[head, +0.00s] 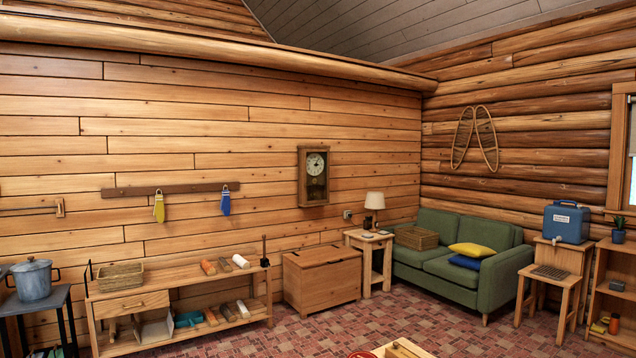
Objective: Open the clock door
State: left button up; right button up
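Neither of my grippers shows in the head view.
Below the clock stand a wooden chest (322,280) and a side table (370,243) with a lamp (374,202). A long low bench (180,277) is to the left and a green sofa (456,255) to the right. The brick-patterned floor (300,335) in front is mostly open.

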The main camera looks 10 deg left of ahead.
aim_at(304, 201)
jog(key=i+u, duration=0.3)
jog(key=i, duration=0.3)
jog(key=i+u, duration=0.3)
jog(key=i, duration=0.3)
jog(key=i+j+u, duration=0.4)
jog(key=i, duration=0.85)
jog(key=i+l+u, duration=0.2)
jog(key=i+u, duration=0.2)
jog(key=i, duration=0.8)
jog(key=i+l+z, duration=0.1)
jog(key=i+z, duration=0.35)
jog(key=i+j+z, duration=0.15)
jog(key=i+z, duration=0.25)
jog(key=i, duration=0.2)
jog(key=i+j+z, duration=0.25)
jog(key=i+z, duration=0.2)
jog(key=i+l+z, duration=0.2)
jog(key=i+z, duration=1.2)
jog(key=i+u, duration=0.2)
jog(key=i, duration=0.45)
jog(key=i+l+u, duration=0.2)
jog(key=i, duration=0.4)
jog(key=j, duration=0.1)
